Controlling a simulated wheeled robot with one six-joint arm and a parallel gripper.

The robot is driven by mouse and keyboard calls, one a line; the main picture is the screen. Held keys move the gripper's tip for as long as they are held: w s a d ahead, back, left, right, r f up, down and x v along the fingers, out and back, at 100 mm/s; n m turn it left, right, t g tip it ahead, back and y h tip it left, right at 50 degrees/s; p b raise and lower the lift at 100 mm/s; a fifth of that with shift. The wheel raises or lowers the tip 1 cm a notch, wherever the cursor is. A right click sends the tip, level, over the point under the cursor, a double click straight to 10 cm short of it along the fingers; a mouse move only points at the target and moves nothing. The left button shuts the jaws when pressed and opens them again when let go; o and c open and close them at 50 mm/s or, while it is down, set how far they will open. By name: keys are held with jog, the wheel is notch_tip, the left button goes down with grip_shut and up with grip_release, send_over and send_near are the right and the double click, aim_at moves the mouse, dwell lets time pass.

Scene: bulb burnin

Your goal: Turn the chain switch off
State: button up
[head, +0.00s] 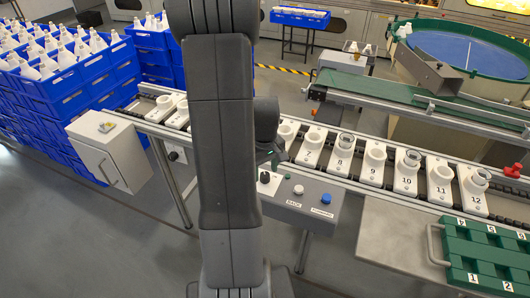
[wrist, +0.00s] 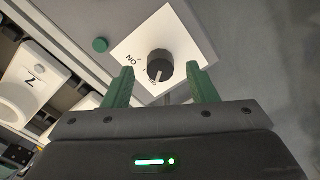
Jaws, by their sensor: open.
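The chain switch is a black round knob (wrist: 160,63) on a white plate (wrist: 185,38) in the wrist view. "ON" is printed to its left. A second label below the knob is partly covered and hard to read. A pale mark on the knob points down, toward that second label and away from "ON". My gripper (wrist: 159,69) is open, with one green finger on each side of the knob; I cannot tell whether they touch it. In the head view the knob (head: 265,177) sits at the left end of the grey control box, and my arm hides most of the gripper.
The control box (head: 318,208) also carries a white BACK button (head: 298,190) and a blue FORWARD button (head: 326,199). Behind it runs a conveyor with numbered white holders (head: 373,168). A green tray (head: 480,250) lies at right. A red button (head: 512,170) is beyond it.

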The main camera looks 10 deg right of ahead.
aim_at(265, 175)
notch_tip(265, 175, up, 13)
jog(key=shift+f+p, duration=0.2)
jog(key=shift+p, duration=0.2)
notch_tip(265, 175, down, 14)
jog(key=shift+r+b, duration=0.1)
jog(key=shift+b, duration=0.35)
dwell(0.4)
